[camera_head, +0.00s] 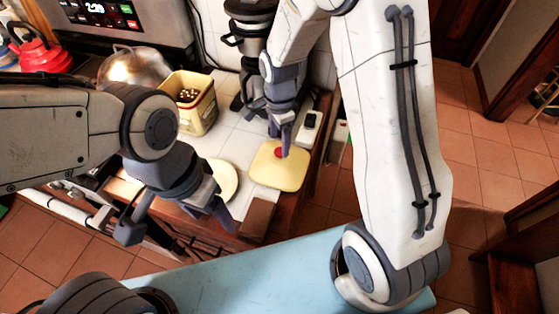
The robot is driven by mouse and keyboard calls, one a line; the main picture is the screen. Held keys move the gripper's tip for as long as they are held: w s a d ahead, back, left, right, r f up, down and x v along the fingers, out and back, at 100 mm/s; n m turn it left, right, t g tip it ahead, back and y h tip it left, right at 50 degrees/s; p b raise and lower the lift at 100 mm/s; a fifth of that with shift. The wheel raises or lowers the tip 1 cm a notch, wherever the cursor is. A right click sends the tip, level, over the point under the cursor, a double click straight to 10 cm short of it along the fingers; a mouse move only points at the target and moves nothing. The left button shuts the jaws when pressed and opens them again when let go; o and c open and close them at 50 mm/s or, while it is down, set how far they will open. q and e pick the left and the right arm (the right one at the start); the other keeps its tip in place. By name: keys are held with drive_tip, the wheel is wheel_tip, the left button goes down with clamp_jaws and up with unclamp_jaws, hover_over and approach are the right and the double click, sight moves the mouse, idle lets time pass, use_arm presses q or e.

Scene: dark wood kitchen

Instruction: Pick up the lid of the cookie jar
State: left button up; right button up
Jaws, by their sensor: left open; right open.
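The cookie jar (204,115) is a square yellow container standing open on the white tiled counter, with small dark and pale pieces inside. Its lid (268,175) is a flat yellow square with a red knob (281,153), lying on the counter to the right of the jar, close to the counter edge. My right gripper (280,141) points down at the knob with its jaws open. The fingertips overlap the knob in the picture, so I cannot tell whether they touch it. My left gripper (180,222) is open and empty, near the counter's front edge.
A brown block (258,217) is at the front edge. A black-and-white device (309,124) lies right of the lid. A coffee maker (248,40) and red kettle (40,53) stand behind.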

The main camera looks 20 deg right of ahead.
sight(280, 151)
wheel_tip(280, 151, down, 4)
drive_tip(key=shift+s+d+r, duration=0.1)
drive_tip(key=shift+r, duration=0.15)
clamp_jaws()
idle(1.3)
